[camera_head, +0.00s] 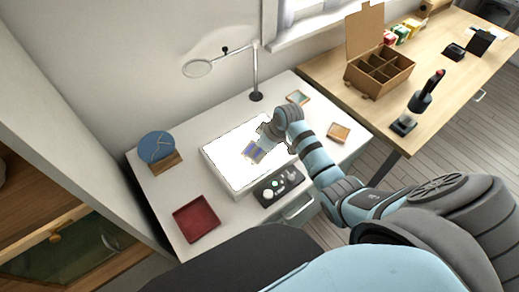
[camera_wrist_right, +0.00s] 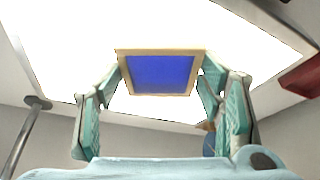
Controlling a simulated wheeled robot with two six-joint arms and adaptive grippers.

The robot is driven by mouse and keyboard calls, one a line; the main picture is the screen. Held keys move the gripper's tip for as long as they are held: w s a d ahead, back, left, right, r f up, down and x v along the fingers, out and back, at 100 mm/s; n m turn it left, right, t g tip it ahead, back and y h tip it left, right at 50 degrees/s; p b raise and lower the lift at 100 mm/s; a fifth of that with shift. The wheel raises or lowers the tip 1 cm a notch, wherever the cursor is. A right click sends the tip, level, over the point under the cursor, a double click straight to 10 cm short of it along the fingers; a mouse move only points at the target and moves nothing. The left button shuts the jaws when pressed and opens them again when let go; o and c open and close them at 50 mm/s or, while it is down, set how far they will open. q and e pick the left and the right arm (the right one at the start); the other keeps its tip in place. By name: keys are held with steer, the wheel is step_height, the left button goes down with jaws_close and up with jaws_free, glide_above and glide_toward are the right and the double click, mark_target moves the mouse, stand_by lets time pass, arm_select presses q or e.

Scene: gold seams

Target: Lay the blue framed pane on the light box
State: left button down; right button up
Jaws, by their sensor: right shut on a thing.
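The blue framed pane (camera_head: 254,151) has a pale wooden frame and shows over the bright top of the light box (camera_head: 222,159). In the right wrist view the pane (camera_wrist_right: 160,75) sits between my right gripper's fingers, with the glowing light box (camera_wrist_right: 70,45) behind it. My right gripper (camera_head: 261,143) is shut on the pane's frame by its two sides. I cannot tell whether the pane touches the light box or is a little above it. My left gripper is not in view.
A magnifier on a stand (camera_head: 256,75) rises behind the light box. A red tray (camera_head: 196,218), a blue disc on a wooden block (camera_head: 158,148) and a dark panel with knobs (camera_head: 278,186) stand around it. Two small framed panes lie right, one greenish (camera_head: 297,97), one orange (camera_head: 339,132).

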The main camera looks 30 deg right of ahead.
steer(key=o, duration=1.2)
steer(key=shift+r, duration=0.3)
steer(key=p+v, duration=0.2)
steer(key=v, duration=0.9)
steer(key=shift+s+r, duration=0.2)
steer(key=shift+r, duration=0.1)
steer(key=shift+d, duration=0.1)
